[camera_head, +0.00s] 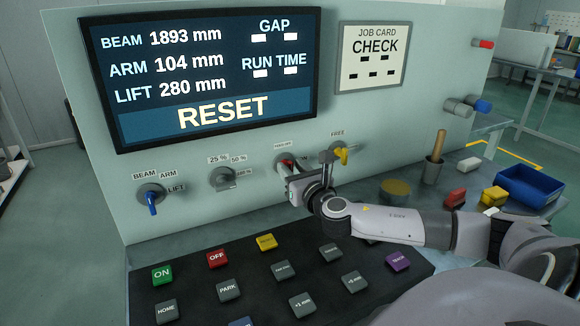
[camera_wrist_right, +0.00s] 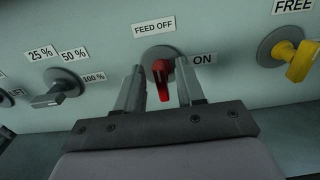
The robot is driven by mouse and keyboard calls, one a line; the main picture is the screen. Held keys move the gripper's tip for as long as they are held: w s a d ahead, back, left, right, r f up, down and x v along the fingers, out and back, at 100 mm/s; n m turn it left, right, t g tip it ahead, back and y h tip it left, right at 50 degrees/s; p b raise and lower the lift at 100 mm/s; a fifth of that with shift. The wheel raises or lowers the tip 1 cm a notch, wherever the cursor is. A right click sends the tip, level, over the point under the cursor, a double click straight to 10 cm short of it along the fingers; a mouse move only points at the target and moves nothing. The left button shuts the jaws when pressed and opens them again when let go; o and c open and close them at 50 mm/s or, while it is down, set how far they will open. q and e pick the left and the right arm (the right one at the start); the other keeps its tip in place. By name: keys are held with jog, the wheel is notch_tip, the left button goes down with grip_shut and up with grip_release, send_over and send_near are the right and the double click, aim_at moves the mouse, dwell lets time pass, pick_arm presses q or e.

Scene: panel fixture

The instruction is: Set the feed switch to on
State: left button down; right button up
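The feed switch is a red knob (camera_wrist_right: 161,78) on a round grey base. Its FEED OFF label (camera_wrist_right: 154,29) is above it and its ON label (camera_wrist_right: 204,59) is to its right. In the right wrist view the handle runs roughly upright, in line with FEED OFF and not towards ON. My right gripper (camera_wrist_right: 160,88) is open, one finger on each side of the knob, with gaps showing. In the head view my right gripper (camera_head: 291,177) is at the panel and hides most of the red knob (camera_head: 286,163). My left gripper is not in view.
A yellow knob (camera_head: 342,155) under FREE is close to the right of my gripper. A grey percent knob (camera_head: 223,179) and a blue knob (camera_head: 152,202) are to the left. Below lies a black button console (camera_head: 205,291). A brown-handled tool (camera_head: 436,147) stands at the right.

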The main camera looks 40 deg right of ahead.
jog(key=shift+x, duration=0.8)
grip_shut()
